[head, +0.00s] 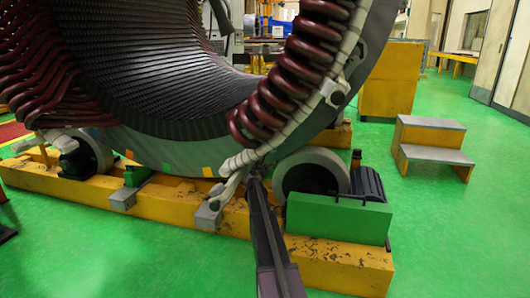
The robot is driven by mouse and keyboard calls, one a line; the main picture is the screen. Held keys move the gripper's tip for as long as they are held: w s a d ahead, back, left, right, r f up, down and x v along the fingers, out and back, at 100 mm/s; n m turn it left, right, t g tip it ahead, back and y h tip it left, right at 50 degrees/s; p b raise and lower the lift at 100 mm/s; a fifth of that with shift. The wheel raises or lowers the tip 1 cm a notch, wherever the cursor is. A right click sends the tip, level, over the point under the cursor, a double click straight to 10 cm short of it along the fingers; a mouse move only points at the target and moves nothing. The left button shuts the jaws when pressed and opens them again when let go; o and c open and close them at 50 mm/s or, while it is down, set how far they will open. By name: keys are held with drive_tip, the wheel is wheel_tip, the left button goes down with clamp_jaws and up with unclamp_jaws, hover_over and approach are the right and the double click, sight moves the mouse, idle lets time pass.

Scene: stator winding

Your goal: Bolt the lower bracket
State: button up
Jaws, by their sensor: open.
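The big stator (170,90) fills the upper left, with dark red coils (262,122) and a pale wrapped ring along its near edge. A light grey lower bracket (231,186) sits at the bottom of this ring, just above the yellow base. A similar bracket (335,92) sits higher up on the right. My gripper (256,174) is at the end of my dark arm, close to the right of the lower bracket. It is open. Its fingers are small and dark here, and I cannot tell whether they touch the bracket. No separate bolt can be made out.
The stator rests on rollers (311,172) on a worn yellow base (160,200). A green block (338,218) stands right of my arm. Yellow steps (432,143) and a yellow cabinet (390,80) stand further right. The green floor (460,230) is clear at the right front.

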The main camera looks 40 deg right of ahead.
sight(272, 148)
drive_tip(key=shift+w+d+r+n, duration=0.1)
drive_tip(key=shift+w+d+n, duration=0.3)
drive_tip(key=shift+n, duration=0.1)
drive_tip(key=shift+w, duration=0.15)
drive_tip(key=x, duration=1.3)
drive_tip(key=shift+w+d, duration=0.15)
drive_tip(key=shift+w, duration=0.1)
drive_tip(key=shift+c, duration=0.3)
drive_tip(key=c, duration=1.1)
